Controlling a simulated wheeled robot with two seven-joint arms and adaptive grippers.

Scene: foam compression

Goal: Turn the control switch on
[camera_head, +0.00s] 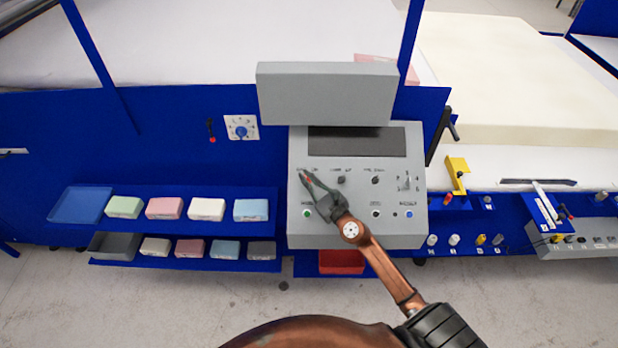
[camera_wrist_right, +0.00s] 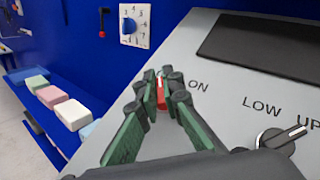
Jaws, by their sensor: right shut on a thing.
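The grey control panel (camera_head: 305,155) stands in the middle of the head view, with a dark screen (camera_head: 357,142) on its sloped face. My left gripper is in neither view.
Black knobs (camera_head: 342,180) sit right of the gripper; one knob (camera_wrist_right: 280,139) is close in the wrist view. Small buttons line the panel's lower part. Shelves with coloured foam blocks (camera_head: 164,208) are on the left. A blue dial (camera_head: 241,131) is on the wall.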

